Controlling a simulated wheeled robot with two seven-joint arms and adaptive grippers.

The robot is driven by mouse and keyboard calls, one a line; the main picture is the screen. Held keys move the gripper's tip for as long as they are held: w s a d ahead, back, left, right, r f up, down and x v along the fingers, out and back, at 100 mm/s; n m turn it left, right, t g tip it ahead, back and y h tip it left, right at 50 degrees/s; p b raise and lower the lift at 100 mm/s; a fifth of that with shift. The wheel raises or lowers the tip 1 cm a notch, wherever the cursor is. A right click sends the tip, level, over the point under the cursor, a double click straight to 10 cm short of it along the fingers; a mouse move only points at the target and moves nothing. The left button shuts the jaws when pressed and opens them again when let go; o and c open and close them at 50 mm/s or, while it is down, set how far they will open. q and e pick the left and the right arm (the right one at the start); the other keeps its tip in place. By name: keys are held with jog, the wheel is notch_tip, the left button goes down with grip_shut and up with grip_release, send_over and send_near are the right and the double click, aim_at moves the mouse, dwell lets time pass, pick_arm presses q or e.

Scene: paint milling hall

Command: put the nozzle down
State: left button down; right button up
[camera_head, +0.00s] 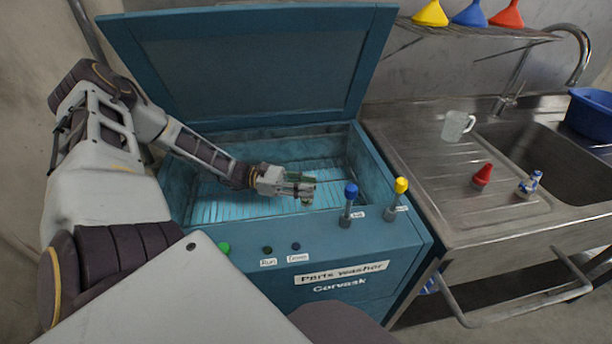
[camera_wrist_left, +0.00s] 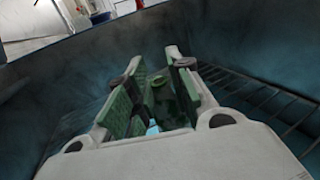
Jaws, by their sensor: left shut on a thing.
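My left gripper (camera_head: 305,188) is inside the open teal parts washer (camera_head: 345,236), above its wire rack floor. In the left wrist view the gripper (camera_wrist_left: 158,92) is shut on a small dark green piece, which I take to be the nozzle (camera_wrist_left: 160,88). Its ends are mostly hidden between the green finger pads, and a small light blue patch shows below it. In the head view the fingers hide most of the nozzle. I cannot tell whether it touches the rack (camera_head: 240,208). My right gripper is not in view.
The washer's lid (camera_head: 250,65) stands open. A blue-topped lever (camera_head: 350,195) and a yellow-topped lever (camera_head: 400,190) rise from its front right edge. On the steel sink to the right are a clear jug (camera_head: 457,126), a red-topped item (camera_head: 482,176) and a small bottle (camera_head: 529,184).

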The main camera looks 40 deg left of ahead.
pick_arm(q)
jog(key=c, duration=1.3)
grip_release()
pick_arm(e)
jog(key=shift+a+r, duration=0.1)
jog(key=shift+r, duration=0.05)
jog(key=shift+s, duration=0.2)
pick_arm(q)
jog(key=shift+s+a+r, duration=0.1)
jog(key=shift+s+a, duration=0.2)
jog(key=shift+a, duration=0.3)
jog(key=shift+p+v, duration=0.7)
jog(key=shift+v, duration=2.4)
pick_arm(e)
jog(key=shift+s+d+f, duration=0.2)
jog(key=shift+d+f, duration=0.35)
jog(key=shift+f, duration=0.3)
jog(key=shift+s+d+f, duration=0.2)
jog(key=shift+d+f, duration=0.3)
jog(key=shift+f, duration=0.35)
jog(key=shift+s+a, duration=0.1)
